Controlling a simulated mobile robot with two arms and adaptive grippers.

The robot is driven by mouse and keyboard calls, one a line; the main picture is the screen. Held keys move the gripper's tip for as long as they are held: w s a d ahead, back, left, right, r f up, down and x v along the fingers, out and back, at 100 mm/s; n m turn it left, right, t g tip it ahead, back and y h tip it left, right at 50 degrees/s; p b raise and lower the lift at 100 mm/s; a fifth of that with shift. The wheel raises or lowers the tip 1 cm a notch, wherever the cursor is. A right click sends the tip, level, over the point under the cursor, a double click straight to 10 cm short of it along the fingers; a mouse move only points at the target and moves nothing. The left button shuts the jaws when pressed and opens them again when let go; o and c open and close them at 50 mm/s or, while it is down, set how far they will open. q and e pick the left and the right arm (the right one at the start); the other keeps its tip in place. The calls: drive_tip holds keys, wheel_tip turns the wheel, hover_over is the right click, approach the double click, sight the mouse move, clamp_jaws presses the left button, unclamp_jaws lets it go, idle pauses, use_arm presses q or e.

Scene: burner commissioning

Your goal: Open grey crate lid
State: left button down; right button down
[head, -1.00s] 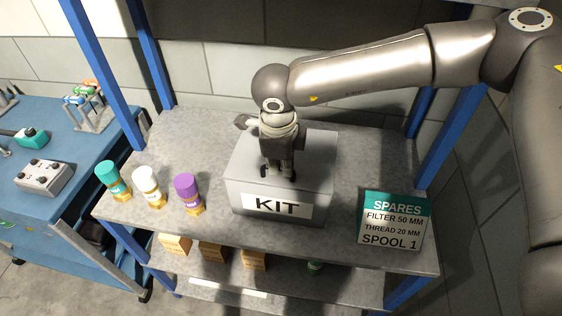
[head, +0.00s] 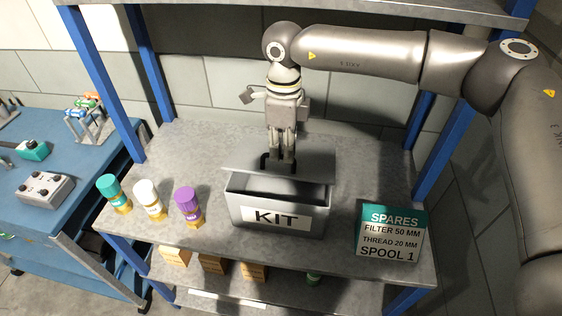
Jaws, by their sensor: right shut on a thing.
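The grey crate (head: 325,213) with a white KIT label stands on the shelf's upper board in the middle of the head view. Its grey lid (head: 315,166) is tilted up at the front, hinged toward the back, so a dark gap shows along the front opening. The crate's inside is mostly shadowed and its contents cannot be made out. My left gripper is not in view.
Teal, white and purple-capped canisters (head: 188,206) stand left of the crate. A SPARES sign (head: 391,232) stands to the right. Blue posts (head: 456,135) flank the shelf, and a blue bench (head: 62,215) is at the left. Bare board lies around the crate.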

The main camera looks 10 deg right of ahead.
drive_tip(key=w+r, duration=0.2)
drive_tip(key=shift+w+d+r, duration=0.15)
drive_tip(key=shift+d+r, duration=0.2)
drive_tip(key=shift+w+d+r, duration=0.3)
drive_tip(key=shift+w+r, duration=0.35)
drive_tip(key=shift+w, duration=0.2)
